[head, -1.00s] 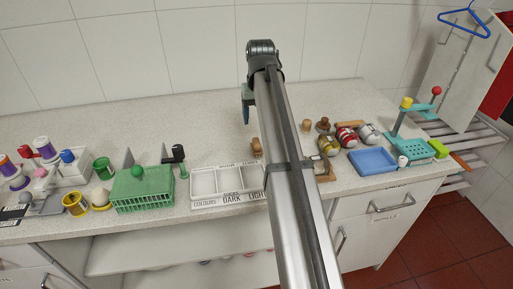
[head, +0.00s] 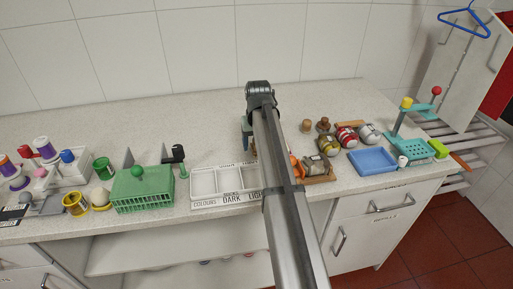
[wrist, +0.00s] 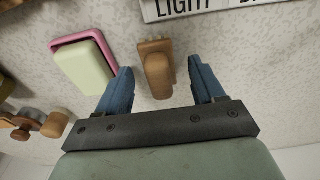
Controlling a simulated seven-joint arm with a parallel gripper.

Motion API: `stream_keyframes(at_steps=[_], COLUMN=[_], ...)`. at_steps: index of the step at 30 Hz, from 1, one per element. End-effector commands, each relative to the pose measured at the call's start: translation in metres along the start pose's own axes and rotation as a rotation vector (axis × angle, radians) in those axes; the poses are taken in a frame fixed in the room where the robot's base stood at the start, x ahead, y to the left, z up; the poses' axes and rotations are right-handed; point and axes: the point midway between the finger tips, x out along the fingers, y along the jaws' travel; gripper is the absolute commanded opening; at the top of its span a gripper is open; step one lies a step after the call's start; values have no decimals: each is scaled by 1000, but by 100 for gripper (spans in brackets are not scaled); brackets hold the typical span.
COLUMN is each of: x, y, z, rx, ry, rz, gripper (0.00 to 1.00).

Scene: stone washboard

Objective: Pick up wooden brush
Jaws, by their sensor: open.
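The wooden brush (wrist: 155,68), a light brown piece with a rounded raised handle, lies on the speckled counter in the wrist view. My gripper (wrist: 163,90) is open, with one blue finger on each side of the brush and a visible gap on both sides. The brush's near end reaches between the fingertips. In the head view my gripper (head: 247,135) is low over the counter, mostly behind my arm, which hides the brush there.
A pink dish (wrist: 68,41) with a pale green block lies just left of my left finger. The white labelled tray (head: 222,200) is close by. Several cans and a blue tray (head: 373,161) stand to the right. The back of the counter is clear.

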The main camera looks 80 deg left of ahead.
Motion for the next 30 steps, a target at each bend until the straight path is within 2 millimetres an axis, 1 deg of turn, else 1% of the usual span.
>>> stream_keyframes(at_steps=[1,3,9,10,27,28,30], x=[5,8,8,8,8,8,8], y=[0,0,0,0,0,0,0], z=[0,0,0,0,0,0,0], rx=[0,0,0,0,0,0,0], ry=[-1,0,1,1,0,0,0], rz=[0,0,0,0,0,0,0], gripper=[68,68,68,66,12,9,8])
